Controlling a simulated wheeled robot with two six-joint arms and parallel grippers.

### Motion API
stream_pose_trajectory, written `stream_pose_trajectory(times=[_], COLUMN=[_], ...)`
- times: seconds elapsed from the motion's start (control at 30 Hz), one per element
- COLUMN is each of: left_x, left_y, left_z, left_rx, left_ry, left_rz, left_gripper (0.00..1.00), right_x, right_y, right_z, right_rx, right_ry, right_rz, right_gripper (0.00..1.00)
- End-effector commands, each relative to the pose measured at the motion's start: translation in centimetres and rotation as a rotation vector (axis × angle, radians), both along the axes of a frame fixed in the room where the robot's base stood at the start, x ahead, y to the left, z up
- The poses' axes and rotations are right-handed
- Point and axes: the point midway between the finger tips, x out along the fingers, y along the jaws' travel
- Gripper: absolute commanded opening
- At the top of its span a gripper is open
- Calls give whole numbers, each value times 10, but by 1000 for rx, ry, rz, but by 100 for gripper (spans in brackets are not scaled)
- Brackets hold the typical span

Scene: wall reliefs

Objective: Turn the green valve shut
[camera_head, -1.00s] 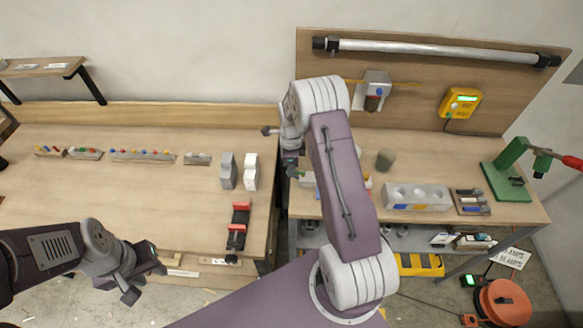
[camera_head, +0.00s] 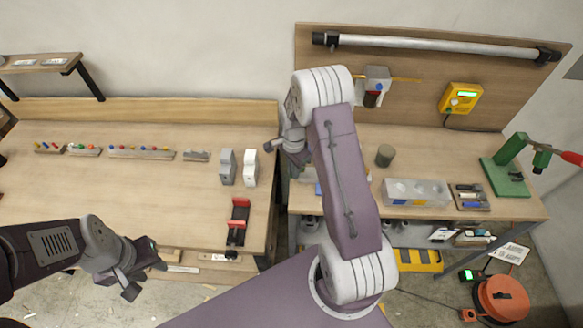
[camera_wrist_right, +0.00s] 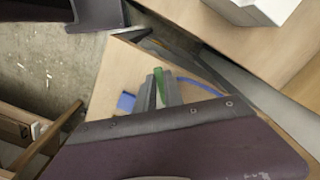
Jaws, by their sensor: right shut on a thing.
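In the right wrist view a small green piece (camera_wrist_right: 163,86), which looks like part of the green valve, sits between the two dark fingers of my right gripper (camera_wrist_right: 160,92). The gripper is shut on it. The rest of the valve is hidden behind the gripper body. In the head view my right arm covers this spot, and I cannot make out the valve or how far it is turned. My left gripper (camera_head: 146,278) is open and empty, in front of the left bench's front edge.
The left bench (camera_head: 100,215) holds small pegged blocks, grey and white blocks (camera_head: 250,168) and a red clamp (camera_head: 238,222). A gap separates the benches.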

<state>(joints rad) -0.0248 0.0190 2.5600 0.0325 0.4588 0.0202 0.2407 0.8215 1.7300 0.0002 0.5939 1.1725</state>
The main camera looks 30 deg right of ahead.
Motion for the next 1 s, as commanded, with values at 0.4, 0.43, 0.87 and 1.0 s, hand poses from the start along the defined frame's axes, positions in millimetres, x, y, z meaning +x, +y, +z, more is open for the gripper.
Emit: stream_pose_trajectory(times=[0.4, 0.43, 0.87, 1.0], left_x=[0, 0, 0, 0], left_y=[0, 0, 0, 0], left_z=[1, 1, 2, 2], left_rx=[0, 0, 0, 0], left_ry=[0, 0, 0, 0], left_rz=[0, 0, 0, 0], left_gripper=[36, 36, 36, 36], right_x=[-11, -12, -20, -21], right_y=[-8, -9, -18, -20], right_z=[4, 4, 4, 4], right_rx=[-6, -6, -8, -9], right_ry=[-12, -12, -13, -13], right_rz=[392, 420, 742, 807], right_gripper=[0, 0, 0, 0])
